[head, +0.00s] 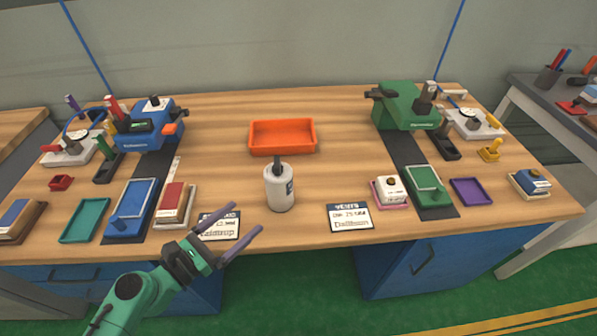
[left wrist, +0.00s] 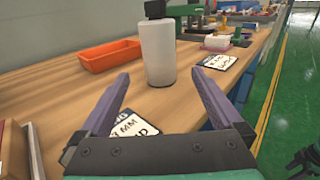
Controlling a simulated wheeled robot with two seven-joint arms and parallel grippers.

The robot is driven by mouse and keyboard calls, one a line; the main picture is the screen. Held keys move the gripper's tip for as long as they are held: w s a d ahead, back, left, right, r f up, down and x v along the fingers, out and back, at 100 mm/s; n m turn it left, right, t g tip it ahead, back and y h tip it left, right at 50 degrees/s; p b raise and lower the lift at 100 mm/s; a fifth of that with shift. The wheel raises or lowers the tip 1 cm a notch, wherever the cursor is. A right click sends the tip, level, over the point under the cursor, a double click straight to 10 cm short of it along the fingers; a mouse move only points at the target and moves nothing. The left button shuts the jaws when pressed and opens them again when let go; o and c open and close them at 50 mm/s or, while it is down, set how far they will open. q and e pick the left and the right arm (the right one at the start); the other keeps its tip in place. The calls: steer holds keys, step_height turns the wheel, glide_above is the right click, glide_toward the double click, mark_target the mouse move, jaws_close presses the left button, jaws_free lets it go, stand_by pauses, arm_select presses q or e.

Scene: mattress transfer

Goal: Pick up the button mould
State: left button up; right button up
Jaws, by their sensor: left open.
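I cannot tell for certain which thing is the button mould. A small white block with a dark round knob (head: 388,191) sits on a pink base right of centre. A blue and white block with a round knob (head: 530,183) lies at the far right. My left gripper (head: 246,217) is open and empty over the table's front edge, left of the white bottle (head: 279,190). In the left wrist view the bottle (left wrist: 158,52) stands beyond the parted fingers. A dark shape at that view's lower right edge may be part of my right arm; its jaws are unclear.
An orange tray (head: 282,150) lies behind the bottle. Two printed cards (head: 350,217) lie along the front edge. A blue machine (head: 147,128) and a green machine (head: 405,108) stand at the back.

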mark_target(279, 186)
arm_select(q)
steer(key=p+x, duration=0.1)
steer(key=x, duration=0.1)
steer(key=p+x, duration=0.1)
steer(key=x, duration=0.1)
steer(key=p+x, duration=0.1)
steer(key=x, duration=0.1)
steer(key=shift+w+d+r, duration=0.1)
steer(key=shift+w+r, duration=0.05)
steer(key=shift+r, duration=0.25)
steer(key=x, duration=0.4)
steer(key=p+x, duration=0.1)
steer(key=x, duration=0.1)
steer(key=shift+w+d+f, duration=0.25)
steer(key=shift+d, duration=0.05)
steer(key=shift+w+d+f, duration=0.1)
jaws_close()
arm_select(e)
steer(key=r, duration=0.1)
steer(key=s+a+r, duration=0.1)
steer(key=r, duration=0.2)
steer(key=shift+s+a+r, duration=0.2)
steer(key=shift+s+a, duration=0.15)
